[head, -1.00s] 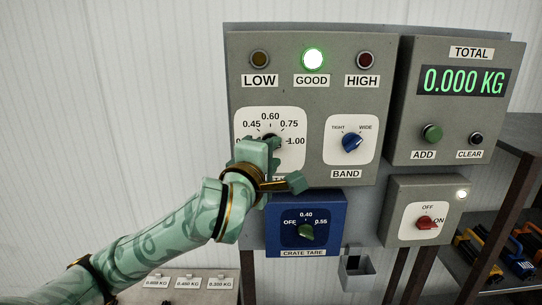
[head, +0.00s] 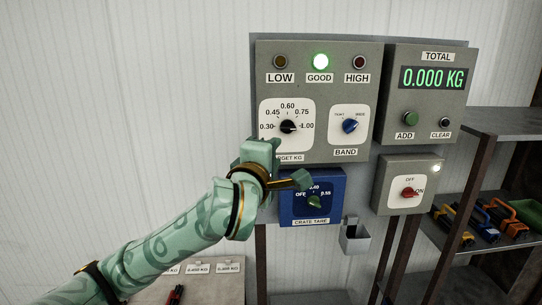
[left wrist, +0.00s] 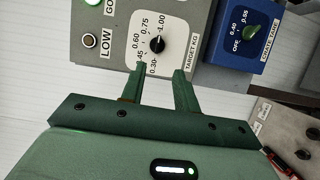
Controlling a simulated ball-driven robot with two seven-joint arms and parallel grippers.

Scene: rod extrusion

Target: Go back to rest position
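My left gripper (head: 262,150) is in front of the control panel (head: 360,95), just below and left of the black target knob (head: 288,127). In the left wrist view its two green fingers (left wrist: 160,72) are apart with nothing between them. The target knob (left wrist: 157,45) stands beyond the fingertips, clear of them, its mark toward 1.00. The green GOOD lamp (head: 320,62) is lit. The left hand partly covers the target label and the blue crate tare box (head: 312,212). My right gripper is not in view.
The total display (head: 433,78) reads 0.000 KG. A red switch (head: 409,192) sits on the lower right box. A small grey holder (head: 354,238) hangs below the panel. A shelf at right holds yellow, blue and orange items. The wall at left is clear.

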